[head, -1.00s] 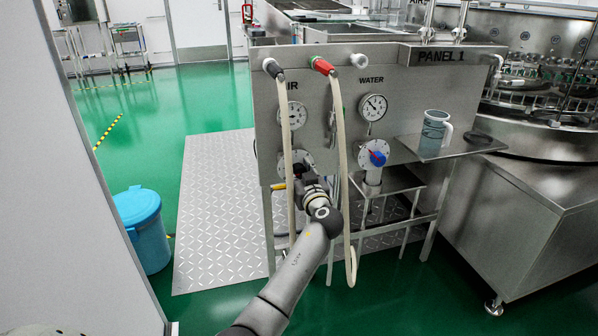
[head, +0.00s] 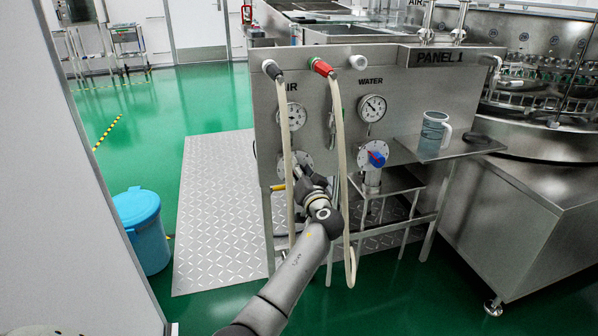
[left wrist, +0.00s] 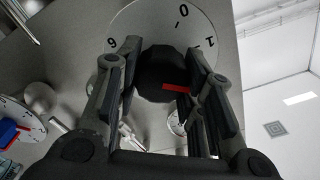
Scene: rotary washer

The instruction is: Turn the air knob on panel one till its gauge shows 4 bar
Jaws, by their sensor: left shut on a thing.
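Panel one (head: 440,56) stands ahead, with the AIR gauge (head: 291,117) at its upper left, partly crossed by a hose. Its needle is too small to read surely. Below the gauge, the air knob's round dial plate (head: 302,157) shows in part behind my left gripper (head: 300,174). In the left wrist view, the black air knob (left wrist: 160,72) with a red pointer mark (left wrist: 176,88) sits between the gripper's two fingers, which are shut on it. The white dial (left wrist: 150,18) behind shows 0, 1 and 6. My right gripper is not in view.
Two pale hoses (head: 338,140) hang before the panel near my arm. The WATER gauge (head: 372,108) and blue water knob (head: 377,159) are to the right. A jug (head: 434,131) stands on the side shelf (head: 460,152). A blue bin (head: 145,230) stands left.

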